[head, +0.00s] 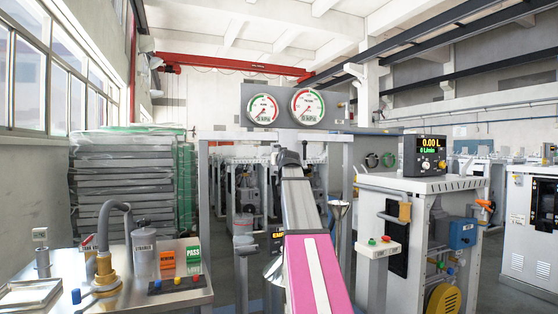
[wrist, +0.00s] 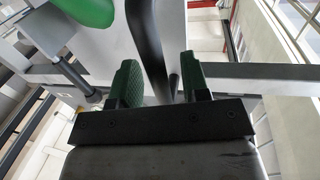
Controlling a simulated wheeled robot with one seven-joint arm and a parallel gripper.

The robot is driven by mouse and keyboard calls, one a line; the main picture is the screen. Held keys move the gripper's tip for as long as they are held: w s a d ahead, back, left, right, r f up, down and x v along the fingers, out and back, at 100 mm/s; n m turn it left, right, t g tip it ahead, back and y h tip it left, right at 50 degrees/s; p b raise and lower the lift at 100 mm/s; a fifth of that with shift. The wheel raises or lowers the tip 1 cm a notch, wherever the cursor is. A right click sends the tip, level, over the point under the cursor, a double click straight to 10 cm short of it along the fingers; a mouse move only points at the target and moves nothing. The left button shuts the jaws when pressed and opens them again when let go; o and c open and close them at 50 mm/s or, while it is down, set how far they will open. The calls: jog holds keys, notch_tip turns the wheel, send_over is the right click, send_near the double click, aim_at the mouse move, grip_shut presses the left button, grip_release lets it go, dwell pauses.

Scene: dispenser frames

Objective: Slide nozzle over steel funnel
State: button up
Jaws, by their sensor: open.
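My gripper (wrist: 158,75) is open in the wrist view, with two green-padded fingers apart. A black curved tube (wrist: 148,40), possibly part of the nozzle, runs down between the fingers; I cannot tell whether it touches them. In the head view my gripper (head: 290,157) is small and dark at the far end of my pink and white arm, so its fingers are unclear. A steel funnel (head: 339,208) shows just right of my arm. Another shiny, cone-like metal piece (head: 272,268) is partly hidden by my arm. The nozzle is not clearly identifiable in the head view.
A grey dispenser cabinet (head: 425,195) with a 0.00 L display (head: 424,155) stands right. A steel bench (head: 170,298) with a curved-hose fitting (head: 104,270) is at left. Two round gauges (head: 262,110) (head: 307,106) hang above the frame. A green rounded part (wrist: 88,10) shows in the wrist view.

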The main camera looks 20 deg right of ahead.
jog(key=shift+w+d, duration=0.1)
jog(key=shift+w, duration=0.75)
grip_shut()
jog(key=d, duration=2.4)
jog(key=shift+w+d, duration=0.2)
jog(key=shift+w, duration=0.15)
grip_release()
jog(key=shift+d, duration=0.15)
